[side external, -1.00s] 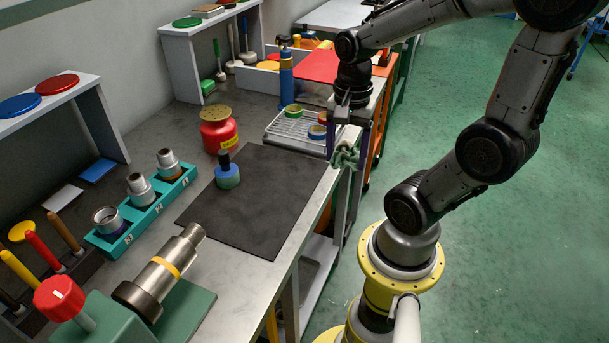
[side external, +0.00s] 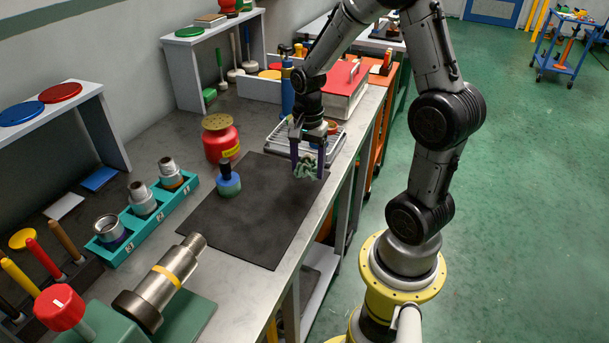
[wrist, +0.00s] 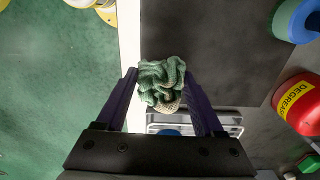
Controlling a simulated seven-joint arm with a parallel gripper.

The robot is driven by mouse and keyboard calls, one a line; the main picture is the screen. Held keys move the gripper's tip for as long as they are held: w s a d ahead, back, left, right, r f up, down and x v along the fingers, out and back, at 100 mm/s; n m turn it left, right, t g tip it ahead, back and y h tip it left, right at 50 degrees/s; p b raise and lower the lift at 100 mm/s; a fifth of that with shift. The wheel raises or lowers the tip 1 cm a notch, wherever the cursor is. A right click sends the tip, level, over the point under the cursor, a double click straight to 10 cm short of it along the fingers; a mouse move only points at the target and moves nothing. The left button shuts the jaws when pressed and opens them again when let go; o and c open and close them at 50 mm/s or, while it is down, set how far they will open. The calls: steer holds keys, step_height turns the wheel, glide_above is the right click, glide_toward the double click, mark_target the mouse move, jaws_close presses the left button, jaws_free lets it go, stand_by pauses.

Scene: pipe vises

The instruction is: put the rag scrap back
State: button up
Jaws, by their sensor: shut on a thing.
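The rag scrap (side external: 306,168) is a crumpled green and cream cloth. My gripper (side external: 308,166) is shut on it and holds it over the back right part of the dark mat (side external: 247,220). In the wrist view the rag scrap (wrist: 161,84) sits between the two dark purple fingers of my gripper (wrist: 163,90). How high it hangs above the mat is hard to tell.
A blue and green bottle (side external: 228,180) stands on the mat. Behind it is a red degreaser can (side external: 220,139). A wire tray (side external: 278,141) lies behind my gripper. A teal rack (side external: 145,221) holds several metal fittings. The mat's front is clear.

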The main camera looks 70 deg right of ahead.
mark_target(304, 186)
steer(key=f, duration=0.2)
steer(key=w+f, duration=0.1)
steer(key=shift+d+f, duration=0.3)
steer(key=shift+f, duration=0.25)
steer(key=shift+f, duration=0.2)
steer(key=o, duration=1.2)
